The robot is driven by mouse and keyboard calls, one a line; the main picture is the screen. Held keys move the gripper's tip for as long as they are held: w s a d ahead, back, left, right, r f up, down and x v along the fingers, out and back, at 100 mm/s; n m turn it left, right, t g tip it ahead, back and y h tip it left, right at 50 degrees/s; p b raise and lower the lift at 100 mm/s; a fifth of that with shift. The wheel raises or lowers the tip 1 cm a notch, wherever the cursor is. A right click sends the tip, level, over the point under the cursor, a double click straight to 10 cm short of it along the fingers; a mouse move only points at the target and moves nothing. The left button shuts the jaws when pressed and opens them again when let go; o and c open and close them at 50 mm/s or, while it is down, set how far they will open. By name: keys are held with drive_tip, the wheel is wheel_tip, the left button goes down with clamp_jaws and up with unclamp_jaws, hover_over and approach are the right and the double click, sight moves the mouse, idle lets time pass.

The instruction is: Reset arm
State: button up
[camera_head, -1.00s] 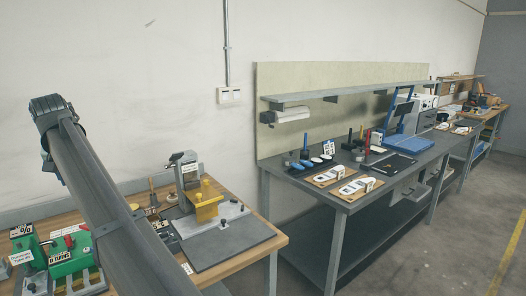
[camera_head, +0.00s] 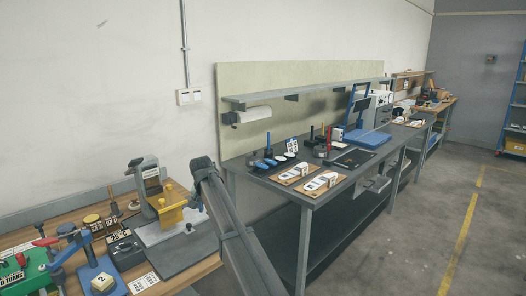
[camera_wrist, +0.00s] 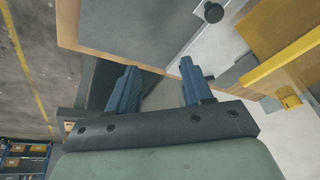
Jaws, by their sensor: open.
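My gripper (camera_wrist: 158,85) shows in the wrist view with its two dark blue fingers spread apart and nothing between them. Beyond the fingers is the edge of the wooden workbench (camera_wrist: 130,62). In the head view my arm reaches up in front of the gap between the wooden bench (camera_head: 60,215) and the grey bench (camera_head: 318,197). The gripper's fingers cannot be made out in the head view.
A yellow and grey fixture (camera_head: 170,205) on a dark plate stands just left of my arm. Blue and green devices (camera_head: 97,275) stand at lower left. The grey bench holds insole boards (camera_head: 322,182) and a blue press (camera_head: 368,138). The floor at right (camera_head: 430,230) is clear.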

drive_tip(key=w+d+f+m, duration=0.2)
drive_tip(key=d+f, duration=0.2)
drive_tip(key=d, duration=0.5)
drive_tip(key=w+d+f+m, duration=0.15)
drive_tip(key=d+f, duration=0.35)
drive_tip(key=d, duration=0.5)
drive_tip(key=s+d+f+m+g+h, duration=0.1)
drive_tip(key=s+d+f, duration=0.2)
drive_tip(key=d+f, duration=0.45)
drive_tip(key=s+d+f+m+g, duration=0.1)
drive_tip(key=s+d+f, duration=0.2)
drive_tip(key=d+f, duration=0.5)
drive_tip(key=s+d+f+n+g, duration=0.3)
drive_tip(key=s+f+g, duration=0.1)
drive_tip(key=s+f, duration=2.15)
drive_tip(key=s+f+n+g, duration=0.1)
drive_tip(key=s+f+g, duration=0.1)
drive_tip(key=s, duration=1.5)
drive_tip(key=s+f+n+g, duration=0.2)
drive_tip(key=s+f, duration=0.1)
drive_tip(key=s, duration=1.4)
drive_tip(key=shift+f+g+y, duration=0.3)
drive_tip(key=shift+f, duration=0.05)
